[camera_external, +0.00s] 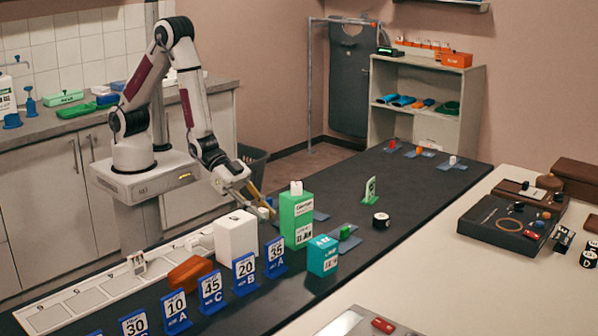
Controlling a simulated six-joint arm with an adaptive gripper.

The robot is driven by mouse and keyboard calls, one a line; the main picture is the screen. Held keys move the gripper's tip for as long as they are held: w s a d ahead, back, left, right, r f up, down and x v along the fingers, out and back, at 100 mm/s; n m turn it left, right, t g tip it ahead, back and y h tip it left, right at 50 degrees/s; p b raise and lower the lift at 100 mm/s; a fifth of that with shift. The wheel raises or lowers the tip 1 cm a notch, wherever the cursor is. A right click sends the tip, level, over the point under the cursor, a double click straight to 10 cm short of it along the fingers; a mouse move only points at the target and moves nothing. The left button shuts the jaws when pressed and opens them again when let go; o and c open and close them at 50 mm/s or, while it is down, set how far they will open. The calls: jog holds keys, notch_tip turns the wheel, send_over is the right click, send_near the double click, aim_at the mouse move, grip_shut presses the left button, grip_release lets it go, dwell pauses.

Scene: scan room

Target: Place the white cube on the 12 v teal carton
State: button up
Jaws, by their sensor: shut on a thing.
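My gripper (262,205) is shut on a small pale block, which I take as the white cube (264,213). It is held just left of the tall green carton and above the table; the fingers partly hide it. The teal carton (323,257) stands upright on the dark table, to the right and nearer the camera. It has a white label that is too small to read surely. Its top looks bare.
The green carton (296,222), with a white piece (296,187) on top, stands between my gripper and the teal carton. A white box (236,238) and a row of blue number signs (245,273) are nearby. A black round item (381,220) lies right.

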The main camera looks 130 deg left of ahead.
aim_at(263, 243)
jog(key=shift+f, duration=1.5)
jog(key=shift+f, duration=0.15)
jog(key=shift+f, duration=1.85)
jog(key=shift+f, duration=0.1)
jog(key=o, duration=0.9)
jog(key=shift+v, duration=3.85)
